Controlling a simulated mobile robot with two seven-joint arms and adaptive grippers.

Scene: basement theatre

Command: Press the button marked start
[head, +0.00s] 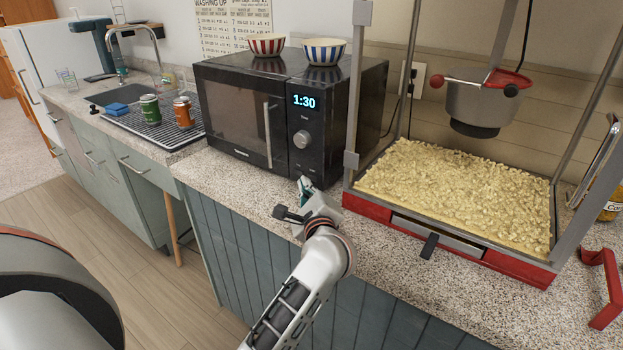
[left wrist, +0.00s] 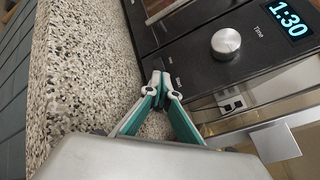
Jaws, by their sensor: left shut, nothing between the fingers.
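The black microwave (head: 232,108) stands on the speckled counter with its door closed. Its display (head: 304,101) reads 1:30, with a silver knob (head: 301,139) below it. In the left wrist view the knob (left wrist: 226,43) and the display (left wrist: 290,20) show at the upper right. My left gripper (head: 305,184) is shut and empty, in front of the bottom of the control panel. In the left wrist view its closed fingertips (left wrist: 160,77) cover part of the lower panel. My right gripper is out of view.
A popcorn machine (head: 440,240) with a red base stands close to the right of my left arm. Two striped bowls (head: 267,45) (head: 324,52) sit on the microwave. Cans (head: 150,109) stand by the sink at left. Bare counter (head: 240,178) lies in front of the microwave.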

